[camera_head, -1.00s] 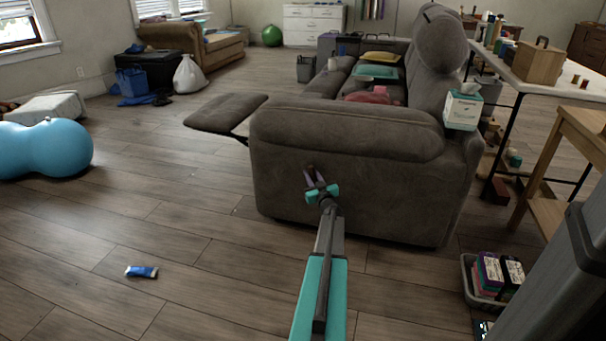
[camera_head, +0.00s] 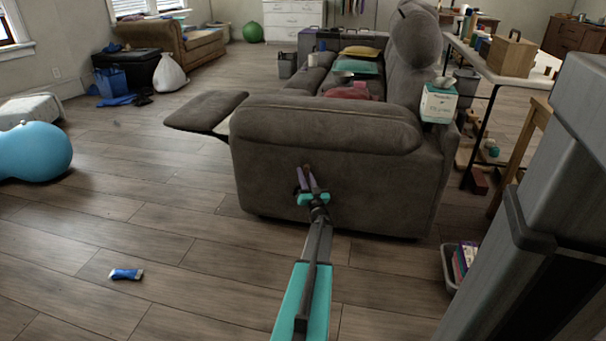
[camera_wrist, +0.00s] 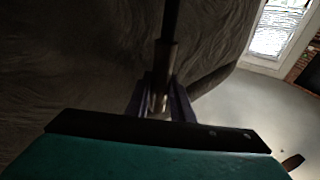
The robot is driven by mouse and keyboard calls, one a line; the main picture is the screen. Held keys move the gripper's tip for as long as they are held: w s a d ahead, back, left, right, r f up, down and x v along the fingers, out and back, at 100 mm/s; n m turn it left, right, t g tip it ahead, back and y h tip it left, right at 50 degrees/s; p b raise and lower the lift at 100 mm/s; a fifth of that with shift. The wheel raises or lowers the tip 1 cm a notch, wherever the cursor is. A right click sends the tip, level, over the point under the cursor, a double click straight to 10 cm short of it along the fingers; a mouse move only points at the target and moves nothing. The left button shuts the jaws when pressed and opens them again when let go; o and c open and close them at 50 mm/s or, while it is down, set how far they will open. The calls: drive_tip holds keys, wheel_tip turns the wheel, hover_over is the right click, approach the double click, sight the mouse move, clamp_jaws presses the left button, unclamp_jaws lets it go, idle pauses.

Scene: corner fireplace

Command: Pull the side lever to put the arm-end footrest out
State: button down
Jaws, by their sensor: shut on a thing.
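The grey recliner sofa (camera_head: 330,190) stands in the middle, its arm end facing me. The side lever (camera_head: 307,169) is a small dark handle on that end panel, partly hidden by the fingers. In the wrist view the lever (camera_wrist: 166,60) runs as a dark rod with a brownish grip between my fingers. My gripper (camera_head: 307,180) is shut on the lever, its purple fingers at either side. The arm-end footrest (camera_head: 205,111) sticks out level to the left of the sofa's near end.
A blue peanut ball (camera_head: 35,153) lies at the left and a blue tube (camera_head: 126,274) on the floor. A grey bin (camera_head: 448,268) of boxes stands at the right, near a wooden stool (camera_head: 520,165).

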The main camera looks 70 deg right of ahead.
drive_tip(key=shift+s+a+f, duration=0.1)
drive_tip(key=shift+a+f, duration=0.05)
drive_tip(key=shift+f, duration=0.05)
drive_tip(key=c, duration=1.8)
unclamp_jaws()
drive_tip(key=shift+c, duration=0.2)
drive_tip(key=shift+r, duration=0.1)
drive_tip(key=shift+s, duration=0.15)
drive_tip(key=p+v, duration=0.3)
drive_tip(key=v, duration=1)
drive_tip(key=shift+a+p, duration=0.2)
drive_tip(key=shift+p, duration=0.1)
